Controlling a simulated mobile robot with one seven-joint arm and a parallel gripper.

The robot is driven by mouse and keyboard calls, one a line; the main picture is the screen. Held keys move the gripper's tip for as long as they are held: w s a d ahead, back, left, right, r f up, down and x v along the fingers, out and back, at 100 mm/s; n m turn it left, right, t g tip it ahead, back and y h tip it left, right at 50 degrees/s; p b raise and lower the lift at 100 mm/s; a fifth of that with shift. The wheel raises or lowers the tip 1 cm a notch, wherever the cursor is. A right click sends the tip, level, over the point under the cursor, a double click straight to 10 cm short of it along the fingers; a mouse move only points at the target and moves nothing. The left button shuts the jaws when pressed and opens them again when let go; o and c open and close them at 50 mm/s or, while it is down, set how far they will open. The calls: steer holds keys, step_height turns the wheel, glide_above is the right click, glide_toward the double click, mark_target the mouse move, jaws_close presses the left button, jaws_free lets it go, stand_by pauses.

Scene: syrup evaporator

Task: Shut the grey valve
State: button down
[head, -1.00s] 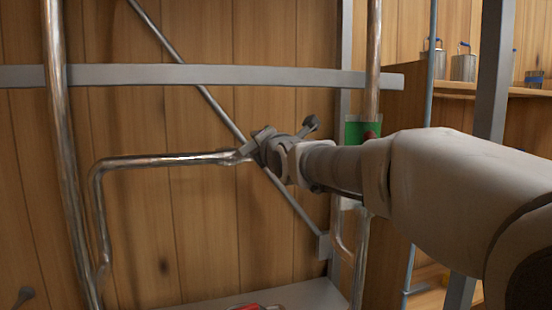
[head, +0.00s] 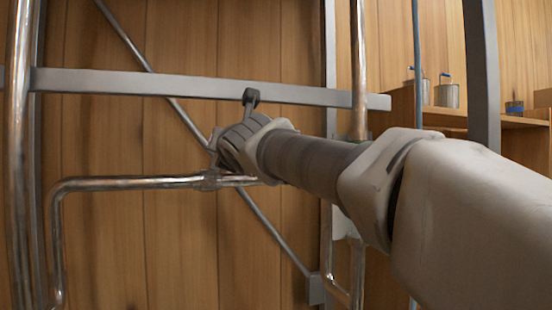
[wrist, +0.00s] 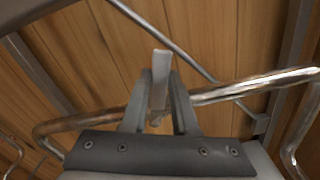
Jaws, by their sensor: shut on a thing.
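The grey valve's flat lever (wrist: 160,75) shows in the wrist view, between the two fingers of my gripper (wrist: 160,98). My gripper is shut on it. The lever lies crosswise to the shiny metal pipe (wrist: 220,93) in that view. In the head view, my gripper (head: 216,145) is just above the pipe (head: 130,183), at the valve's fitting (head: 210,181). The lever is largely hidden there by my gripper and wrist. The pipe's right part is hidden behind my arm.
A grey horizontal bar (head: 160,86) runs above my gripper, and a thin diagonal brace (head: 265,222) passes behind. Upright pipes (head: 18,150) stand left and right. A wooden wall (head: 180,240) is behind. Metal cans (head: 447,95) stand on a shelf at right.

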steer(key=shift+s+a+r+n+p, duration=0.15)
steer(key=shift+s+a+n+p, duration=0.35)
steer(key=shift+n, duration=0.55)
steer(key=shift+s+a+r+n+p, duration=0.15)
steer(key=shift+a+n, duration=0.55)
steer(key=shift+n, duration=0.35)
steer(key=c, duration=0.7)
jaws_free()
steer(key=shift+a, duration=0.1)
steer(key=p+v, duration=0.1)
steer(key=v, duration=1.6)
steer(key=shift+s, duration=0.15)
steer(key=shift+d+f, duration=0.1)
steer(key=shift+d, duration=0.1)
